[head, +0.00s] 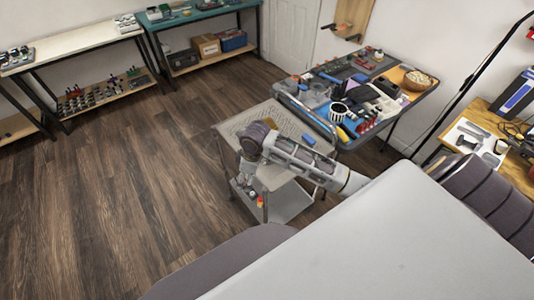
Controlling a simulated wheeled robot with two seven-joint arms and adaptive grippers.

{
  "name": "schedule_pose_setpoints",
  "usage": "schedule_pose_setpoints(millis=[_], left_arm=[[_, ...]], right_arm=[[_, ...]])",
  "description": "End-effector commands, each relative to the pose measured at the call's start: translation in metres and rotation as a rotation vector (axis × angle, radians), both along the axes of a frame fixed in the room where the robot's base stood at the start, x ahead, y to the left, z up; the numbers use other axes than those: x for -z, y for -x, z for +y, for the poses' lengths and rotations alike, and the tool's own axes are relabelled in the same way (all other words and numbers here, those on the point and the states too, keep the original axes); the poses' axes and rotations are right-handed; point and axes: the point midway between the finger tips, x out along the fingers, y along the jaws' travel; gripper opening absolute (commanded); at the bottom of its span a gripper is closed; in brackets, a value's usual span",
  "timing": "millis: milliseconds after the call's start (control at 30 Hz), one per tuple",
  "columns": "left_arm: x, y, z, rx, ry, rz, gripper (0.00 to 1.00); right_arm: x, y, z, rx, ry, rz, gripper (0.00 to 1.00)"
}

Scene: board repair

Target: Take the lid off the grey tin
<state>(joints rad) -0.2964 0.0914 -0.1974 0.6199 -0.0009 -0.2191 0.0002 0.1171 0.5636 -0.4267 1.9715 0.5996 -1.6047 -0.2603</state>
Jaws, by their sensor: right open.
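My right arm reaches in from the right, over a grey cart (232,128). My right gripper (246,182) hangs down at the cart's left side, open, and I see nothing between its fingers. It is well apart from the cluttered folding table (401,108). I cannot pick out the grey tin or its lid for certain. Small grey items (290,85) stand at that table's left end, too small to identify. My left gripper is not in view.
A blue item (308,139) lies on the cart top. The table beyond holds a striped cup (338,112), a round wooden bowl (416,80) and many small parts. Workbenches line the back wall. The wooden floor (130,190) at left is clear.

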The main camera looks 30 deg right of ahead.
Motion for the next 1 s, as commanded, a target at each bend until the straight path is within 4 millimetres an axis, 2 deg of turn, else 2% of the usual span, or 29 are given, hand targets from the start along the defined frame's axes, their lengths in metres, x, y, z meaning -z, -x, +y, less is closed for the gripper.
schedule_pose_setpoints(millis=[367, 600, 800, 1000], left_arm=[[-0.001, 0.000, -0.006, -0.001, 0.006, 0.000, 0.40], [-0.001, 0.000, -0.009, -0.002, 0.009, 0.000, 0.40], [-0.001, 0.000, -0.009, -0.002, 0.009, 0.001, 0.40], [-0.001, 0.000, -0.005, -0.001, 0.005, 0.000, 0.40]], right_arm=[[-0.031, -0.037, -0.047, -0.094, 0.070, 0.049, 0.90], [-0.057, -0.057, -0.084, -0.125, 0.106, 0.085, 0.90], [-0.082, -0.071, -0.117, -0.135, 0.128, 0.115, 0.90], [-0.100, -0.078, -0.139, -0.136, 0.134, 0.134, 0.90]])
